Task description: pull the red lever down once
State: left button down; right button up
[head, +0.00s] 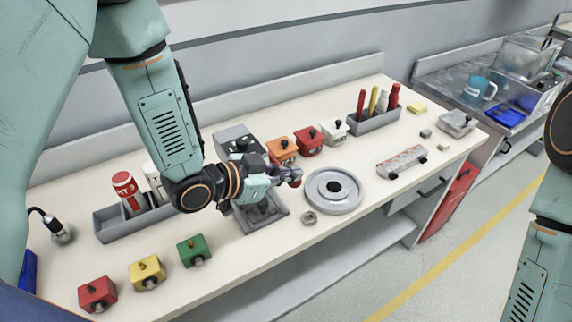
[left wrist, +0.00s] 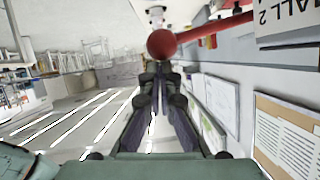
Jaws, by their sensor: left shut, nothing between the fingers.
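The red lever shows best in the left wrist view, as a round red knob (left wrist: 161,43) on a red bar running to the right. My left gripper (left wrist: 158,78) is shut and empty there, its fingertips just below the knob in the picture. I cannot tell whether they touch it. My right gripper is out of view; only part of my right arm shows.
A round grey plate (head: 334,190) lies right of the press, with a small metal ring (head: 309,218) before it. Orange (head: 282,151), red (head: 308,141) and white boxes stand behind. Red, yellow and green blocks (head: 194,250) sit at the front left.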

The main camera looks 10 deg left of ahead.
pick_arm(q)
notch_tip(320, 180, down, 7)
jog(key=s+m+b, duration=0.1)
jog(key=b, duration=0.4)
jog(key=shift+d+t+y, duration=0.3)
jog(key=shift+t+y, duration=0.1)
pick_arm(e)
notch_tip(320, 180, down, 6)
pick_arm(q)
jog(key=shift+s, duration=0.15)
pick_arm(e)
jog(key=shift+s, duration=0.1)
